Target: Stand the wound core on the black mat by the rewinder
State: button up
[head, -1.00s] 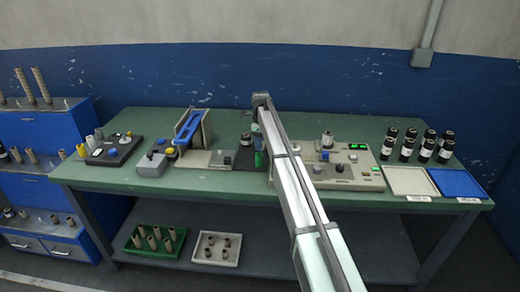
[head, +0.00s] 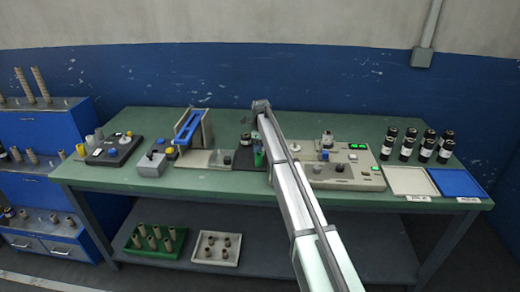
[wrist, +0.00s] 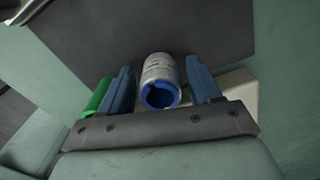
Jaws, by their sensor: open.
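In the wrist view a pale grey wound core (wrist: 160,72) with a blue inner bore is between the fingers of my gripper (wrist: 160,88). The gripper is open, with a narrow gap on each side of the core. The core's open end faces the camera, and the black mat (wrist: 190,25) is behind it. I cannot tell whether the core's base touches the mat. In the head view the black mat (head: 247,163) lies at mid-bench, and my gripper (head: 258,146) is low over its right side. The arm partly hides this spot.
A green cylinder (wrist: 96,97) is close outside the left finger in the wrist view. A dark roll (head: 246,139) stands at the mat's back. A machine panel (head: 345,172) is to the right, and a blue-armed unit (head: 193,127) to the left. Several dark rolls (head: 427,146) stand far right.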

jog(key=shift+r, duration=0.1)
notch_tip(320, 180, up, 12)
dwell(0.7)
